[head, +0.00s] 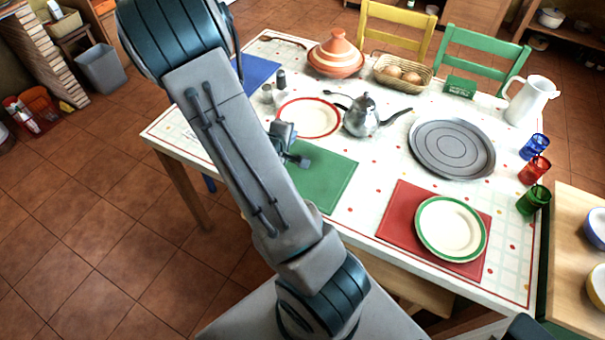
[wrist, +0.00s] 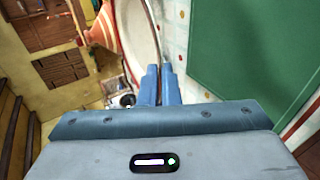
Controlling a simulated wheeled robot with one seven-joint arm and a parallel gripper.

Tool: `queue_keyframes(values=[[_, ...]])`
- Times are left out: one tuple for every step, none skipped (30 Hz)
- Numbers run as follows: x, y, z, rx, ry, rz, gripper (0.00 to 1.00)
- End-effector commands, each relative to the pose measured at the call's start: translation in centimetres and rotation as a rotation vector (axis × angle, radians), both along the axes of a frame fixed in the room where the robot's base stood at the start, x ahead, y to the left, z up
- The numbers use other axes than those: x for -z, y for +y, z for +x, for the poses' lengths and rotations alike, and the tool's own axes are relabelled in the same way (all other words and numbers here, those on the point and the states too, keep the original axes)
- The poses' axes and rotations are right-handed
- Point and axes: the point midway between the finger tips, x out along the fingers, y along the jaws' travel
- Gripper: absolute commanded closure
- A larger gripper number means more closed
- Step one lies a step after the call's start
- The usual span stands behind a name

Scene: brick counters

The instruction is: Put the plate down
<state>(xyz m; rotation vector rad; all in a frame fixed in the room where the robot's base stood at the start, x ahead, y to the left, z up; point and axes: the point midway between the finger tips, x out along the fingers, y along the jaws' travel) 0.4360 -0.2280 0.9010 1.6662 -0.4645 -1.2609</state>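A cream plate with a red rim (head: 309,118) is over the far left part of the table, above the green placemat (head: 322,177). My gripper (wrist: 163,80) shows in the wrist view with its two blue fingers close together. The edge of the red-rimmed plate (wrist: 138,35) runs down between the fingertips, so they are shut on its rim. In the head view my arm hides part of the gripper, and the fingertips are hard to make out. I cannot tell whether the plate touches the cloth.
A silver teapot (head: 364,117) stands close right of the plate, with shakers (head: 274,89) to its left. A tagine (head: 336,57) and bread basket (head: 402,73) stand behind. A green-rimmed plate (head: 451,228) lies on a red placemat (head: 398,238). The green placemat is bare.

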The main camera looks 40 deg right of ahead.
Motion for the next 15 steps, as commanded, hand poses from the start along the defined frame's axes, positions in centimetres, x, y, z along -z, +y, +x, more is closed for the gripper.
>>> queue_keyframes(values=[[0.2,-0.8,-1.5,0.073,-0.007,-0.008,1.00],[0.1,-1.3,-2.4,0.116,-0.007,-0.014,1.00],[0.1,-1.8,-3.5,0.171,-0.011,-0.019,1.00],[0.0,-2.1,-4.3,0.210,-0.011,-0.023,1.00],[0.0,-2.4,-5.1,0.246,-0.013,-0.028,1.00],[0.0,-2.7,-6.1,0.290,-0.013,-0.032,1.00],[0.0,-2.9,-6.8,0.320,-0.013,-0.036,1.00],[0.0,-3.0,-7.4,0.348,-0.014,-0.039,1.00],[0.0,-3.2,-8.0,0.379,-0.013,-0.043,1.00],[0.0,-3.3,-8.5,0.399,-0.013,-0.046,1.00],[0.0,-3.3,-8.9,0.417,-0.014,-0.048,1.00],[0.0,-3.4,-9.3,0.435,-0.015,-0.051,1.00],[0.0,-3.4,-9.5,0.446,-0.014,-0.052,1.00],[0.0,-3.4,-9.6,0.454,-0.014,-0.053,1.00],[0.1,-3.2,-9.7,0.461,-0.014,-0.054,1.00]])
